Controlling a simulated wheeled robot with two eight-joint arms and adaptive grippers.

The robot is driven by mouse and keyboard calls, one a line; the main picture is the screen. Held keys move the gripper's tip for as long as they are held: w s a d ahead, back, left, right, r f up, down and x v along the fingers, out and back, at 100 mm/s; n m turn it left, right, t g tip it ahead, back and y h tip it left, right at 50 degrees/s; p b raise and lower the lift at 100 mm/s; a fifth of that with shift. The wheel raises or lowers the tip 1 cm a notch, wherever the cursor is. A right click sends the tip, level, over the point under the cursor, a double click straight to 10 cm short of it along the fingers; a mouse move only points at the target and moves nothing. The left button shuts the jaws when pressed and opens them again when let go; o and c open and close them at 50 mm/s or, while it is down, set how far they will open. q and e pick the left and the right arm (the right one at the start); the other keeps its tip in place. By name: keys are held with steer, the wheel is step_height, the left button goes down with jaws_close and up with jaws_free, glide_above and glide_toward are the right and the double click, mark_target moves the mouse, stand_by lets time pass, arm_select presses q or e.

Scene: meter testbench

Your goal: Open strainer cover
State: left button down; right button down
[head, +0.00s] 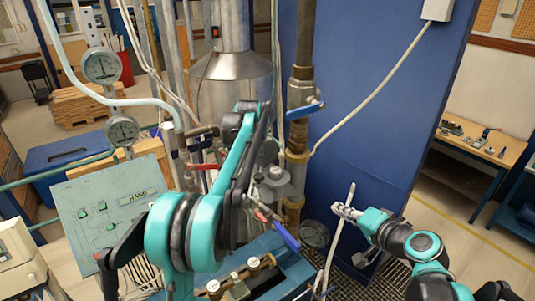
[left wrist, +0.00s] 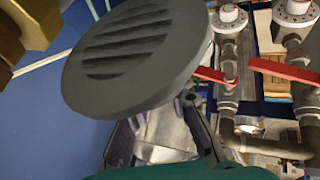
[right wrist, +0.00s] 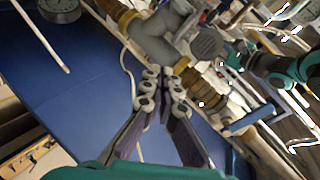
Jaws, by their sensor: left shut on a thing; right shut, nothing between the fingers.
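The strainer is a grey body (head: 298,178) between brass fittings on the vertical pipe in the head view. It also shows in the right wrist view (right wrist: 158,35). A round grey cover with slots (left wrist: 128,55) fills much of the left wrist view. It also shows beside the strainer in the right wrist view (right wrist: 208,42). My left gripper (left wrist: 165,108) is shut on the cover; its grip is partly hidden behind the disc. I cannot tell whether the cover still touches the body. My right gripper (head: 345,208) is shut and empty, to the right of the strainer.
A blue panel (head: 350,110) stands behind the pipe. A blue-handled valve (head: 303,110) is above the strainer. Red valve handles (left wrist: 285,70) and pipes crowd the left side. Gauges (head: 101,66) and a green HAND control box (head: 110,210) stand at left.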

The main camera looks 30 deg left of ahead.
steer(key=w+a+m+y, duration=0.2)
steer(key=w+a+y, duration=0.1)
steer(key=a, duration=0.6)
steer(key=w+a+m+y, duration=0.1)
steer(key=w+a+y, duration=0.2)
steer(key=a, duration=0.6)
arm_select(q)
steer(key=shift+s+f, duration=0.2)
steer(key=shift+f, duration=0.05)
arm_select(e)
glide_toward(267, 153)
steer(key=a+r, duration=0.1)
steer(key=a, duration=0.1)
steer(key=a+r, duration=0.1)
steer(key=a, duration=0.1)
steer(key=a+r, duration=0.1)
steer(key=a, duration=0.2)
steer(key=shift+w+r, duration=0.1)
steer(key=shift+w, duration=0.2)
